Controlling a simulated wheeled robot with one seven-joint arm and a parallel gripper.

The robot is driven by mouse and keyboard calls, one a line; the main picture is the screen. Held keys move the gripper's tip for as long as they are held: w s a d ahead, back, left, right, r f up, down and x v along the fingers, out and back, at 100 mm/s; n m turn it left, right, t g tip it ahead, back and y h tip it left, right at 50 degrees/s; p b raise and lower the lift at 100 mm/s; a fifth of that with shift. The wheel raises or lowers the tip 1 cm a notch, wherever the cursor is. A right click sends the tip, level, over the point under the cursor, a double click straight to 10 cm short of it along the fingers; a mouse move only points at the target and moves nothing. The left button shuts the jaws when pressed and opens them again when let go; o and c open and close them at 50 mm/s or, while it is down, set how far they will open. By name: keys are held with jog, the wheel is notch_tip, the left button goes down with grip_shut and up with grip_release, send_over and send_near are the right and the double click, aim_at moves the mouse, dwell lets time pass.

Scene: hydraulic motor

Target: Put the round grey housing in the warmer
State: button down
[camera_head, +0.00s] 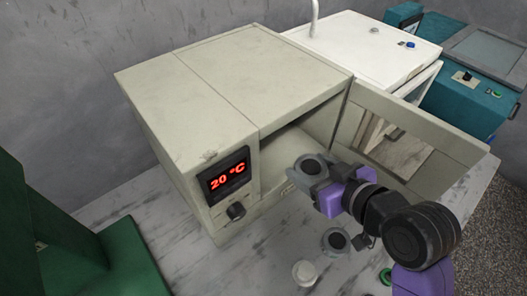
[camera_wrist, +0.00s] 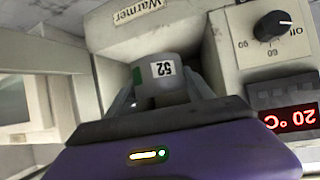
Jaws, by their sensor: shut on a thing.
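The round grey housing (camera_head: 311,167) is held between the fingers of my gripper (camera_head: 318,179), at the open front of the warmer. In the wrist view the housing (camera_wrist: 163,79) carries a white label reading 52, and my gripper (camera_wrist: 165,98) is shut on it from both sides. The warmer (camera_head: 243,90) is a beige box with its door (camera_head: 432,134) swung open to the right. Its display (camera_head: 226,175) reads 20 °C. In the wrist view the warmer's label (camera_wrist: 138,12) and knob (camera_wrist: 272,26) show upside down. Whether the housing touches the warmer's floor cannot be told.
A grey ring-shaped part (camera_head: 336,241) and a small white round part (camera_head: 305,272) lie on the marbled table (camera_head: 262,262) in front of the warmer. A green part (camera_head: 386,276) sits near my arm. A white unit (camera_head: 362,45) and teal machine (camera_head: 463,85) stand behind.

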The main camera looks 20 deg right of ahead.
send_over(263, 155)
jog(key=shift+s+f, duration=0.15)
jog(key=shift+f, duration=0.35)
jog(key=shift+s+f, duration=0.15)
jog(key=shift+f, duration=0.35)
notch_tip(263, 155, down, 4)
jog(key=shift+f, duration=0.2)
jog(key=shift+w+f, duration=0.2)
jog(key=shift+f, duration=0.05)
jog(key=shift+f, duration=0.1)
jog(key=shift+c, duration=2)
grip_release()
